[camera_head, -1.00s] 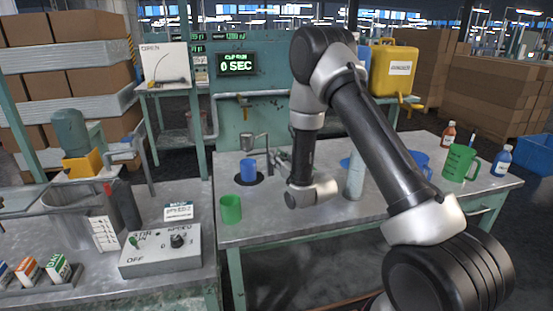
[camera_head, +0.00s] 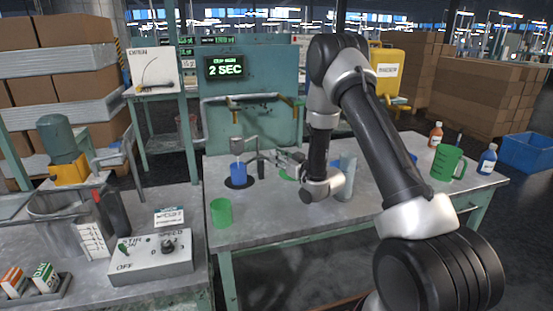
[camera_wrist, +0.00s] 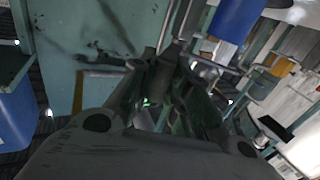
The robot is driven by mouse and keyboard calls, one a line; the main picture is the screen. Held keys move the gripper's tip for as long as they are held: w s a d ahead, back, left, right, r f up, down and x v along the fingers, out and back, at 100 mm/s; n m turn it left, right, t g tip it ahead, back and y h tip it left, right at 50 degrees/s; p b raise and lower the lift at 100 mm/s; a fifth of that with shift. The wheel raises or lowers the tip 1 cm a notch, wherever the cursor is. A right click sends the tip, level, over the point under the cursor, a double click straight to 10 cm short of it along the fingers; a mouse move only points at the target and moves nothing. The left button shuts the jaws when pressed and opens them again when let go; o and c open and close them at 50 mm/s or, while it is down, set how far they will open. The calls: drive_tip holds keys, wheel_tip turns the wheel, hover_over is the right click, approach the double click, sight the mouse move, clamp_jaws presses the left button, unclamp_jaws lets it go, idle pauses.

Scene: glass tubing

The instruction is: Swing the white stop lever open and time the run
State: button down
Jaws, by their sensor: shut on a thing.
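My gripper (camera_head: 268,157) reaches left from the wrist to the grey spout fitting (camera_head: 237,146) on the bench. In the wrist view its dark fingers (camera_wrist: 175,75) are closed together at the spout hardware. The white stop lever is not clearly visible; the fingers hide what they hold. A blue cup (camera_head: 237,173) stands upright on a dark round patch under the spout. It also shows at the top of the wrist view (camera_wrist: 234,18). The timer display (camera_head: 226,67) behind the bench reads 2 SEC.
A green cup (camera_head: 221,212) stands at the front left of the bench (camera_head: 270,220). A pale cylinder (camera_head: 347,176) stands beside my wrist. A green jug (camera_head: 447,163) and bottles stand at the right. A control box (camera_head: 150,262) is on the left bench.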

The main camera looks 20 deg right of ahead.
drive_tip(key=shift+w+d+r, duration=0.15)
drive_tip(key=shift+d, duration=0.1)
drive_tip(key=c, duration=1.4)
unclamp_jaws()
drive_tip(key=shift+w, duration=0.1)
drive_tip(key=v, duration=1.2)
